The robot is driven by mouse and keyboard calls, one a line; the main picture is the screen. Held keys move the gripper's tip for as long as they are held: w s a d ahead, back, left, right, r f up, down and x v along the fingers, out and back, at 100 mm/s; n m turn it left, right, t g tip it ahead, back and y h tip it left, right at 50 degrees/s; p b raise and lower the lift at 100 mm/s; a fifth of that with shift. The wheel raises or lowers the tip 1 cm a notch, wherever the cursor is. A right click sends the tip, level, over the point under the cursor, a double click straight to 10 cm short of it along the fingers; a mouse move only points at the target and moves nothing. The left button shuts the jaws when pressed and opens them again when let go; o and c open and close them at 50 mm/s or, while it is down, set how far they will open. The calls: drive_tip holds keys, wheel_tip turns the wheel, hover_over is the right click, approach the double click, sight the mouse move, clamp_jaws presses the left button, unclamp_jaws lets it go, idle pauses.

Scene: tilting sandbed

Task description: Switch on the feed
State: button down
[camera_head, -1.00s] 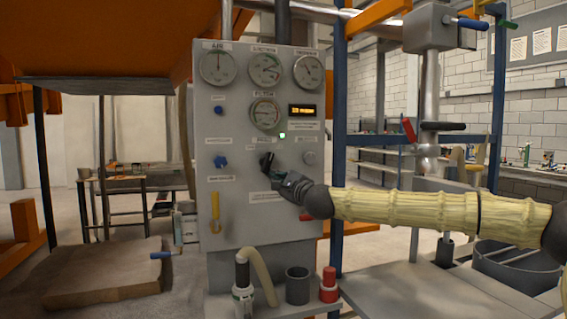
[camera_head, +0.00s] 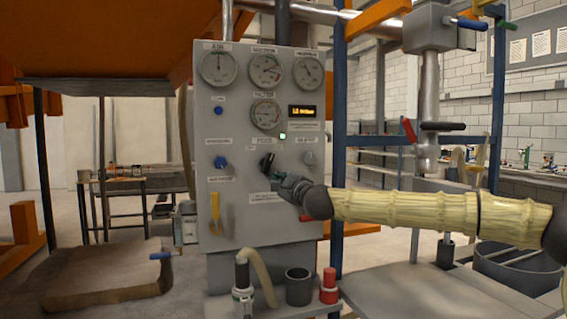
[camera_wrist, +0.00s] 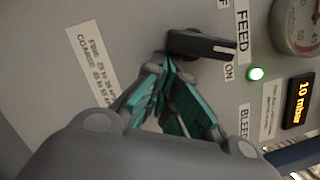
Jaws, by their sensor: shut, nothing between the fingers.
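The black FEED knob (camera_head: 266,162) is on the grey control panel (camera_head: 225,262), below the filter gauge. In the wrist view the knob (camera_wrist: 196,44) has a white pointer line toward the FEED label, between the OFF-side lettering and ON, nearer ON. A green lamp (camera_wrist: 256,73) near it is lit; it also shows in the head view (camera_head: 283,136). My gripper (camera_head: 274,177) is just below and right of the knob. In the wrist view my gripper's teal fingers (camera_wrist: 168,66) are shut and empty, tips close beside the knob. I cannot tell whether they touch it.
A lit display (camera_wrist: 299,99) reads about 10 mbar. Several gauges are above the knob. A blue knob (camera_head: 220,162), a grey bleed knob (camera_head: 310,158) and a yellow handle (camera_head: 215,207) share the panel.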

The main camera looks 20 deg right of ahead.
drive_tip(key=shift+d, duration=0.1)
drive_tip(key=s+d+f+b, duration=0.2)
drive_tip(key=s+d, duration=0.4)
drive_tip(key=s, duration=0.3)
drive_tip(key=shift+s+f, duration=0.25)
drive_tip(key=shift+d, duration=0.15)
idle(0.5)
